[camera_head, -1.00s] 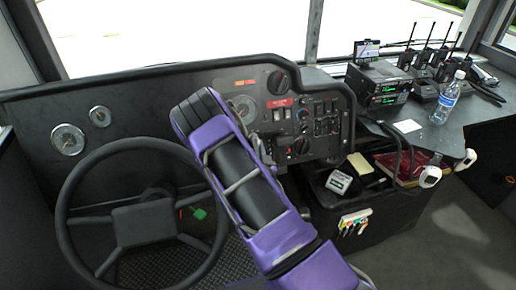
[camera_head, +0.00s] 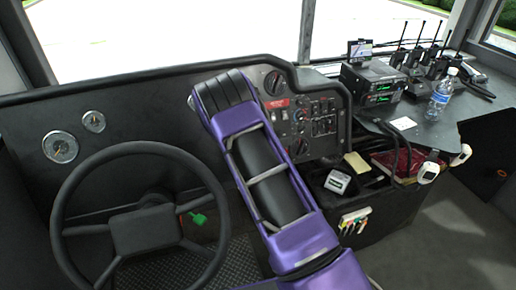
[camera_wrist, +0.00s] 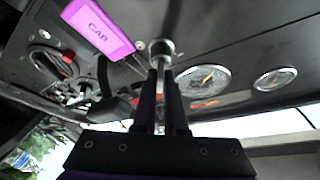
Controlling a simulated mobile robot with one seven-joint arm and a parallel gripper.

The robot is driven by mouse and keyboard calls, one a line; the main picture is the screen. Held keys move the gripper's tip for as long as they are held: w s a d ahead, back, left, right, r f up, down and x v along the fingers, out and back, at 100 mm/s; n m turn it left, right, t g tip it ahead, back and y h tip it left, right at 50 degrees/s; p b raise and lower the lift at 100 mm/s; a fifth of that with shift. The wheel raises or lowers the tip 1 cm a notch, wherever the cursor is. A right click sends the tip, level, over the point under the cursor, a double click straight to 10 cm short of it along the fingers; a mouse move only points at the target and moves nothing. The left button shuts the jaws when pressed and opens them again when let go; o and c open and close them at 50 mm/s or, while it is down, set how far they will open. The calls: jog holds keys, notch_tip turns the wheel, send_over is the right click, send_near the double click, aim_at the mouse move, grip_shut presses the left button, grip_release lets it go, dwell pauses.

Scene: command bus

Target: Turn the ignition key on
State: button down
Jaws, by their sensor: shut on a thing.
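In the wrist view, my gripper (camera_wrist: 161,78) has its two dark fingers close together at a round metal fitting (camera_wrist: 162,46) on the dark dashboard panel. The fingers are shut on a thin metal piece in front of this fitting, which looks like the ignition key; its shape is mostly hidden between them. I cannot tell how far the key is turned. In the head view, my purple arm reaches the dashboard (camera_head: 150,110) and hides the gripper and the key.
A pink label (camera_wrist: 98,27), a dark knob (camera_wrist: 50,62) and gauges (camera_wrist: 203,82) lie close around the gripper. The steering wheel (camera_head: 62,205) is left of my arm. Radios (camera_head: 372,82) and a bottle (camera_head: 441,94) stand on the right shelf.

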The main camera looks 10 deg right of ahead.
jog(key=c, duration=1)
grip_release()
jog(key=shift+o, duration=0.2)
jog(key=s+a, duration=0.2)
jog(key=s, duration=1.5)
jog(key=shift+a, duration=0.4)
